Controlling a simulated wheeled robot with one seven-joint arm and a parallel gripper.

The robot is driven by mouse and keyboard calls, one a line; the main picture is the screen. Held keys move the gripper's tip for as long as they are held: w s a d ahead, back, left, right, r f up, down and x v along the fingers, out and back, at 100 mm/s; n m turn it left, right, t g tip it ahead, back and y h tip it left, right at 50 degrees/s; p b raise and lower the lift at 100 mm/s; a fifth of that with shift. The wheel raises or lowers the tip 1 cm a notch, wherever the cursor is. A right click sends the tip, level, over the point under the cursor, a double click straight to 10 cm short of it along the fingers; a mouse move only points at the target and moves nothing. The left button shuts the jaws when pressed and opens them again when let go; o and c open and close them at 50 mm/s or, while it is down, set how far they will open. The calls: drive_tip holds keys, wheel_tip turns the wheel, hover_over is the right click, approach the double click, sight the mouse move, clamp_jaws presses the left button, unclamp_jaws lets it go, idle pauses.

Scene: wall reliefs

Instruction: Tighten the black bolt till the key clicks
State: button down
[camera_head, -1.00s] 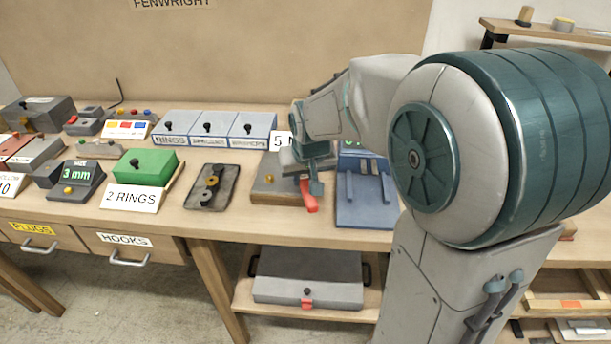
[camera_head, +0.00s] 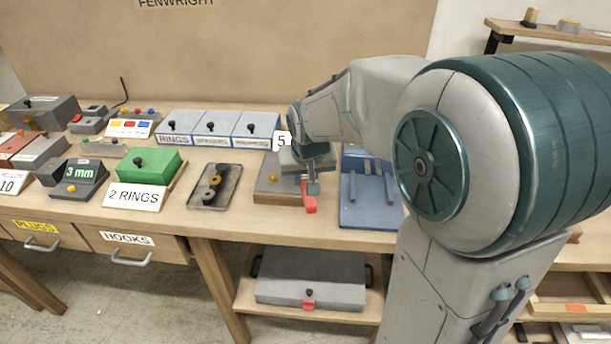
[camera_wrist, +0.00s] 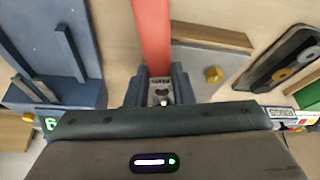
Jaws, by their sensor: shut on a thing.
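My gripper (camera_head: 313,186) is shut on a red-handled key (camera_head: 308,198), low over the right end of a grey-topped wooden block (camera_head: 285,197). In the wrist view, the red key (camera_wrist: 153,40) runs from between the fingers (camera_wrist: 160,90) to the top edge. A yellow bolt (camera_head: 272,178) stands on the block left of the key; it also shows in the wrist view (camera_wrist: 213,74). A small grey metal part (camera_wrist: 162,96) shows between the fingers. I cannot make out the black bolt on this block; my gripper hides the key's working end.
A blue stand with upright ribs (camera_head: 368,215) is close on the right. A dark tray with rings (camera_head: 215,187) and a green box (camera_head: 146,166) lie to the left. Labelled grey-blue bins (camera_head: 212,124) stand behind. Bare wood shows between the tray and the block.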

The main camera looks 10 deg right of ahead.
drive_tip(key=shift+w+a+m+h+b, duration=0.15)
drive_tip(key=shift+a+m+h+b, duration=0.25)
drive_tip(key=shift+a+m+b, duration=0.65)
idle(1.6)
drive_tip(key=shift+d+r, duration=0.1)
drive_tip(key=shift+d, duration=0.2)
drive_tip(key=shift+d+n, duration=0.2)
drive_tip(key=shift+n, duration=0.15)
drive_tip(key=shift+d+n+y+p, duration=0.3)
drive_tip(key=shift+d+n+p, duration=0.15)
drive_tip(key=shift+n+p, duration=0.15)
drive_tip(key=shift+r+p, duration=1.7)
drive_tip(key=shift+r, duration=0.75)
